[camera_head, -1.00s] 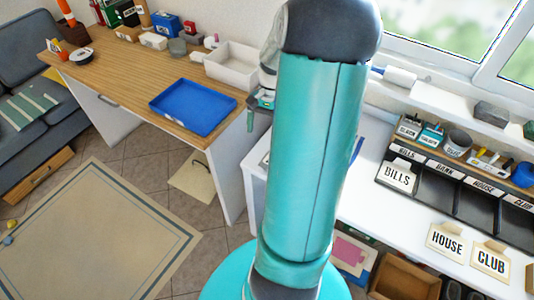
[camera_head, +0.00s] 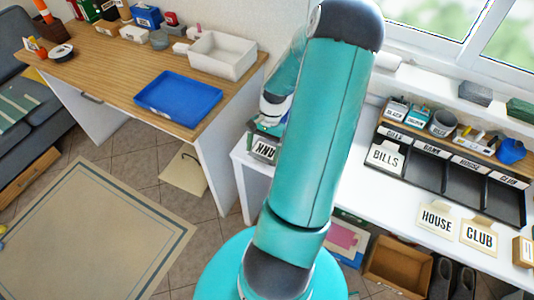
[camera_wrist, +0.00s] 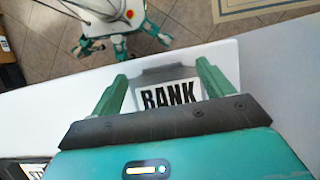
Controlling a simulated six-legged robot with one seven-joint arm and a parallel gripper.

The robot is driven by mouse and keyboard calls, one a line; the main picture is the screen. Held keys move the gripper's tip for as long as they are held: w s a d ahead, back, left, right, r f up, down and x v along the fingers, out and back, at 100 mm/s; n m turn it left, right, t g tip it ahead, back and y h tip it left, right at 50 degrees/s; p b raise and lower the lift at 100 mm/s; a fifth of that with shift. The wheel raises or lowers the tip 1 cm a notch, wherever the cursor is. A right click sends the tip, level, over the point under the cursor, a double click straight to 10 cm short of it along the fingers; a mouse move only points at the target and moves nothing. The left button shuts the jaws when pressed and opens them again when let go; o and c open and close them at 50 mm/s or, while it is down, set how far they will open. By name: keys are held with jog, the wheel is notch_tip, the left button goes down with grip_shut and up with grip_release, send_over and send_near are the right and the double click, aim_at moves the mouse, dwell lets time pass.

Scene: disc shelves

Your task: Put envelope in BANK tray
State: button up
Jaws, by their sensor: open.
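The BANK envelope (camera_wrist: 168,96), grey with a white label, lies between the two green fingers of my gripper (camera_wrist: 162,76) in the wrist view. The fingers are open, one on each side of it; I cannot tell whether they touch it. In the head view the envelope (camera_head: 264,149) shows at the left end of the white desk, under my gripper (camera_head: 268,130), partly hidden by my arm. The black sorter's BANK tray (camera_head: 428,172) is second from the left and looks empty. A BILLS envelope (camera_head: 386,157) stands in the first tray.
HOUSE (camera_head: 436,220) and CLUB (camera_head: 479,236) envelopes lie at the white desk's front. Small containers, including a grey cup (camera_head: 442,123), stand above the sorter. A wooden desk at left holds a blue tray (camera_head: 178,98) and a white bin (camera_head: 222,55). A gap separates the desks.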

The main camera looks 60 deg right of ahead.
aim_at(261, 157)
jog(key=x, duration=0.3)
jog(key=shift+a+f, duration=0.1)
jog(key=shift+f, duration=0.2)
jog(key=shift+c, duration=0.2)
jog(key=c, duration=1.1)
jog(key=shift+r, duration=0.1)
jog(key=shift+r, duration=0.6)
jog(key=s+a+r, duration=0.1)
jog(key=a+r, duration=0.3)
jog(key=s+a+r, duration=0.2)
jog(key=a+r, duration=0.1)
jog(key=a, duration=0.2)
jog(key=s+a+r, duration=0.1)
jog(key=a+r, duration=0.3)
jog(key=shift+s+a+r, duration=0.15)
jog(key=shift+r, duration=0.15)
